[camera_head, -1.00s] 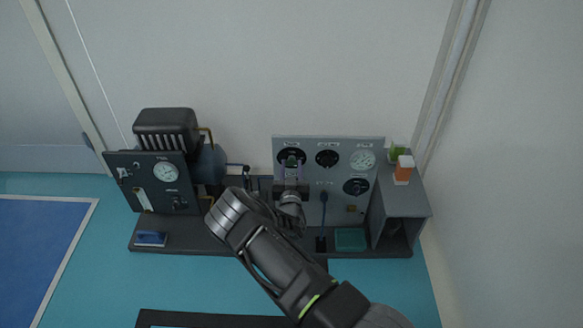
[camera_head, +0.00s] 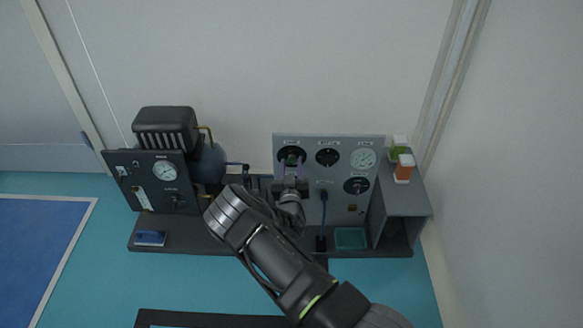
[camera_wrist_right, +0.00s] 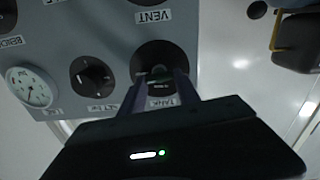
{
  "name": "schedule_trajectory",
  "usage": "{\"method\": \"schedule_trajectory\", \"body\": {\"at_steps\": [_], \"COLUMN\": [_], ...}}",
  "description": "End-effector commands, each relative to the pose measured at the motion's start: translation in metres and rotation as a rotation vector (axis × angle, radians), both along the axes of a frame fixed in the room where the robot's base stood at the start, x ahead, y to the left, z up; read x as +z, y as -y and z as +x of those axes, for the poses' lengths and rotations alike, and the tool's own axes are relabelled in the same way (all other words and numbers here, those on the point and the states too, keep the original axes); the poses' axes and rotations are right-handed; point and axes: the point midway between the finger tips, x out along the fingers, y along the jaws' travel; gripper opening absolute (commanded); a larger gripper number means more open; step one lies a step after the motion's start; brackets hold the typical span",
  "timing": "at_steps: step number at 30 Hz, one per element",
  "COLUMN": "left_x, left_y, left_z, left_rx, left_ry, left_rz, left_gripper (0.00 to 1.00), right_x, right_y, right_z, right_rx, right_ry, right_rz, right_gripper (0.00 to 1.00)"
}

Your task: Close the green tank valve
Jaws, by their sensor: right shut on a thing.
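The green tank valve (camera_head: 291,157) is a small knob on a round black dial at the upper left of the grey panel (camera_head: 340,145). It also shows in the right wrist view (camera_wrist_right: 158,74), where the picture is upside down and its label reads TANK. My right gripper (camera_head: 291,163) reaches the dial from the front. Its two purple fingers are shut on the green knob, one on each side, and hide part of it. The knob's exact turn angle is hard to tell. My left gripper is not in view.
Other black knobs (camera_head: 327,157) (camera_head: 356,186) and a gauge (camera_head: 363,159) sit on the panel. A grey shelf box (camera_head: 405,200) with orange (camera_head: 404,170) and green-and-white (camera_head: 398,148) items stands right. A dark compressor unit (camera_head: 165,130) stands left. A teal tray (camera_head: 350,238) lies below the panel.

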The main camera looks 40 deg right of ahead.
Motion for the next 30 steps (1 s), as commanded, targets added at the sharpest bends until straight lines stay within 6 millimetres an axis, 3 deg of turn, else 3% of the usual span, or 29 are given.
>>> {"method": "schedule_trajectory", "body": {"at_steps": [30], "left_x": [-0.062], "left_y": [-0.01], "left_z": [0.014], "left_rx": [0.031], "left_ry": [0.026], "left_rz": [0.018], "left_gripper": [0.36], "right_x": [-0.004], "right_y": [-0.003], "right_z": [0.002], "right_rx": [0.001], "right_ry": [-0.55], "right_rz": [-0.725], "right_gripper": [0.0]}}
